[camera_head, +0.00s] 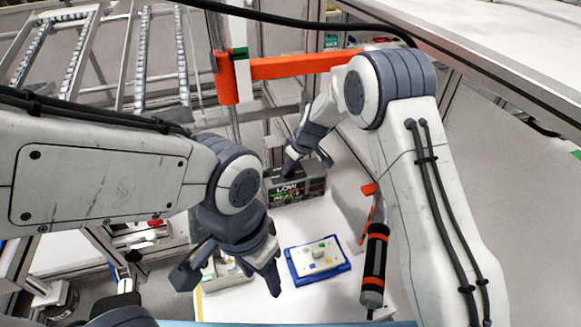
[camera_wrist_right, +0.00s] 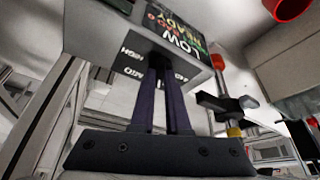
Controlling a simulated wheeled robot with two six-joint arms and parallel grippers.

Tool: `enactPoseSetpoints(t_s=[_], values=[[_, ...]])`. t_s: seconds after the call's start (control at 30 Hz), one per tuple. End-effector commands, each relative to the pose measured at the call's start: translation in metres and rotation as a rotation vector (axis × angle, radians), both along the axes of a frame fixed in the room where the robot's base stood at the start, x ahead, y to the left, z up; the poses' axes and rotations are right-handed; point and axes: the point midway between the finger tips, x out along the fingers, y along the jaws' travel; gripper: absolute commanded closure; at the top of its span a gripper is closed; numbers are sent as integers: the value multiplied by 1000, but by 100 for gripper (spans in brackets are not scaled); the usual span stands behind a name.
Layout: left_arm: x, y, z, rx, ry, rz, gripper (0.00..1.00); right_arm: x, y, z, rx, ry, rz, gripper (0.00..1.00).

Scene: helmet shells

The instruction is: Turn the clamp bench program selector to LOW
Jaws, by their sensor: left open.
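The clamp bench control box (camera_head: 297,191) stands at the back of the white bench. Its dark screen (camera_head: 287,190) reads LOW; it also shows upside down in the right wrist view (camera_wrist_right: 178,32). My right gripper (camera_head: 305,163) is at the top of the box. In the right wrist view its two dark fingers (camera_wrist_right: 163,68) are close together, with their tips at the panel labelled HIGH and MID. The selector is hidden behind them, so I cannot tell whether they grip it. My left gripper (camera_head: 230,282) is open and empty above the bench's left part.
A blue tray (camera_head: 293,274) with a white block and small coloured pieces lies on the bench. A black and orange tool (camera_head: 374,262) is at the right. An orange arm (camera_head: 300,66) crosses behind the box. Roller racks (camera_head: 140,60) stand at the back left.

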Motion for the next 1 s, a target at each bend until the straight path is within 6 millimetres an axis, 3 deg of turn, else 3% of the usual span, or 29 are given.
enactPoseSetpoints(t_s=[0.7,0.73,0.8,1.0], values=[[0,0,10,0,0,1,43,-1,0,0,0,0,-142,100],[0,0,10,0,0,1,43,-1,0,0,0,0,-142,79],[0,0,10,0,0,1,43,-1,0,0,0,0,-142,56],[0,0,10,0,0,1,43,-1,1,0,0,0,-141,56]])
